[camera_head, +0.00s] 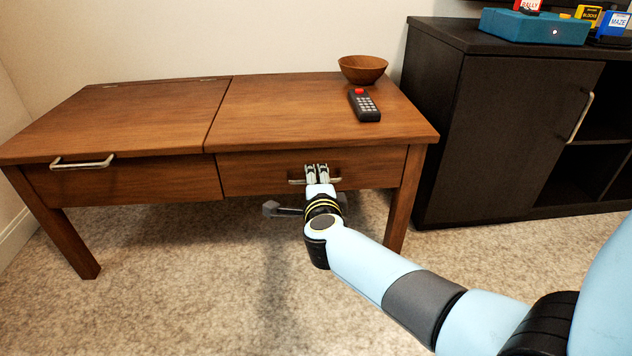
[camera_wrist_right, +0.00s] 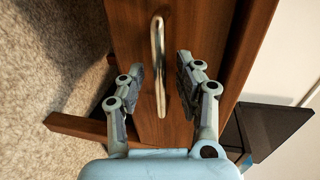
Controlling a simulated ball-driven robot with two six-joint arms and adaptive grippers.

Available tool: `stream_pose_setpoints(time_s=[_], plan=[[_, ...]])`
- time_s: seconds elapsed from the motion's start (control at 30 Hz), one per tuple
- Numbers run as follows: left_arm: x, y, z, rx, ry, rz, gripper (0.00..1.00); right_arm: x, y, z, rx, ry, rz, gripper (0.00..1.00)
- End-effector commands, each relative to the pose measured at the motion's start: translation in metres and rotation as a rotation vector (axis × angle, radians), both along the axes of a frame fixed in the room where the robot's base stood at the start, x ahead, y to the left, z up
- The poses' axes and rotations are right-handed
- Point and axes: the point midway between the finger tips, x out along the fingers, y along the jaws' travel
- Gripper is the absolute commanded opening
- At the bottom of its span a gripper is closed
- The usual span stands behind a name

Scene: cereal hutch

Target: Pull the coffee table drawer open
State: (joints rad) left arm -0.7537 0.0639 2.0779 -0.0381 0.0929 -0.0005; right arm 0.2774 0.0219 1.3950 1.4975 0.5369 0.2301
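The wooden coffee table (camera_head: 290,105) stands against the wall. Its drawer front (camera_head: 248,178) is on the right half and looks flush with the frame, shut. The drawer's metal handle (camera_head: 296,182) is partly hidden by my right gripper (camera_head: 317,173) in the head view. In the right wrist view the handle (camera_wrist_right: 157,60) runs lengthwise between the two fingers of my right gripper (camera_wrist_right: 160,78). The fingers are apart, one on each side of the handle, with visible gaps to it. My left gripper is not in view.
A remote (camera_head: 364,105) and a wooden bowl (camera_head: 362,69) sit on the tabletop's right part. The left part has a panel with its own handle (camera_head: 83,162). A black cabinet (camera_head: 490,140) stands at right. Carpet (camera_head: 190,285) in front of the table is clear.

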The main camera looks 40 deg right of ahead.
Motion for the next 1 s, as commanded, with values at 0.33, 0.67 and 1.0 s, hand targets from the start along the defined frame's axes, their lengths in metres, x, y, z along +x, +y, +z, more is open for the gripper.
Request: stream_pose_setpoints(time_s=[0.33,0.67,1.0], plan=[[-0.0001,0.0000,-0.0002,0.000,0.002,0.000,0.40,-0.0004,0.0002,0.0000,0.000,0.000,0.000,0.00],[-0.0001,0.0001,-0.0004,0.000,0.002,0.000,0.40,-0.0005,0.0003,-0.0003,0.000,0.000,0.000,0.00],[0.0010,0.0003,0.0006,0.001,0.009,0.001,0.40,-0.0007,0.0004,0.0000,0.000,0.001,0.000,0.00]])
